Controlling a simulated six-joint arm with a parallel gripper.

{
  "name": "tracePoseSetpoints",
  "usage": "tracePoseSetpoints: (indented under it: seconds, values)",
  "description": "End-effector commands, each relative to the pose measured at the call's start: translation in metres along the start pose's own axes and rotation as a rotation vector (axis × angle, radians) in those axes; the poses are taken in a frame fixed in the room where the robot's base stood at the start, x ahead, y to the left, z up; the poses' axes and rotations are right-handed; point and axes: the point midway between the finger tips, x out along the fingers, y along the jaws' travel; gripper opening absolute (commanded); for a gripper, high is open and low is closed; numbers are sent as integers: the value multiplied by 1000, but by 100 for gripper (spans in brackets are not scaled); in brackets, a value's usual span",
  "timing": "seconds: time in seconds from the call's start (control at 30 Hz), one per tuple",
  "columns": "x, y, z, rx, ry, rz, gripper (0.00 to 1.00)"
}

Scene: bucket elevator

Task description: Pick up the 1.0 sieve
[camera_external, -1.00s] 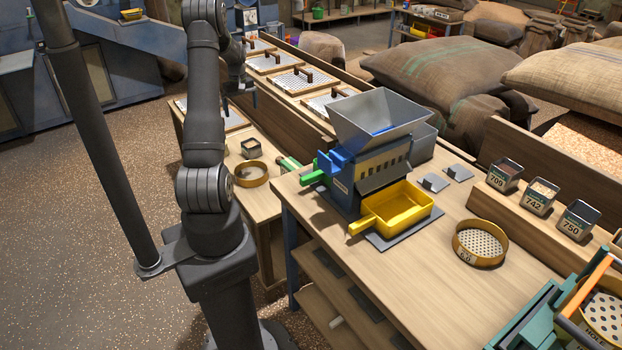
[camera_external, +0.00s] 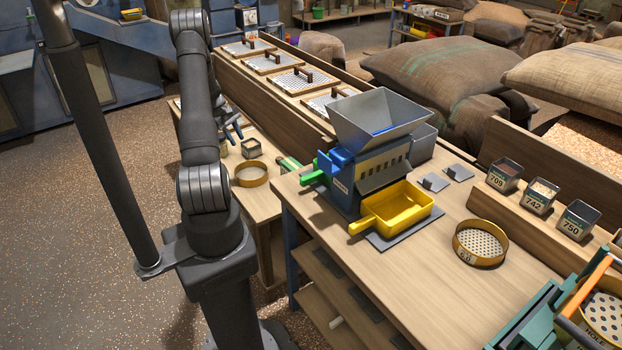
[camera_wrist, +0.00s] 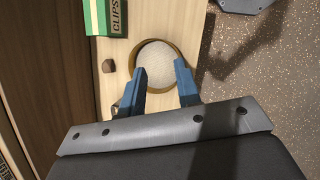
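A round sieve (camera_external: 251,174) with a tan rim and fine pale mesh lies on the lower wooden bench. It also shows in the wrist view (camera_wrist: 154,50), below my fingers. No size label on it is readable. My gripper (camera_external: 233,134) is beyond it in the external view, above the bench. In the wrist view my gripper's (camera_wrist: 160,67) two blue fingers are apart, with nothing between them; they overlap the sieve's near edge in the picture. A second sieve (camera_external: 480,243), yellow-rimmed with coarse holes, sits on the main table; its label seems to read 6.0.
A small square tin (camera_external: 251,148) stands just behind the near sieve. A green CLIPS box (camera_wrist: 103,17) lies beside it. A blue mill (camera_external: 345,180) with a yellow drawer (camera_external: 405,206) stands on the higher table to the right. Long wooden bins (camera_external: 270,90) border the bench.

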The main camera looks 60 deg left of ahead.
Motion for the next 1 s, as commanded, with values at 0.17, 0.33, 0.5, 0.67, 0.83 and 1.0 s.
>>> tracePoseSetpoints:
  seconds: [0.17, 0.33, 0.5, 0.67, 0.83, 1.0]
  values:
    - [54, -52, -12, -306, -258, 219, 31]
    - [86, -88, -27, -603, -431, 462, 31]
    - [103, -116, -45, -844, -520, 665, 31]
    - [109, -130, -55, -959, -546, 763, 31]
    - [120, -120, -55, -978, -550, 780, 31]
    - [142, -92, -53, -977, -549, 777, 31]
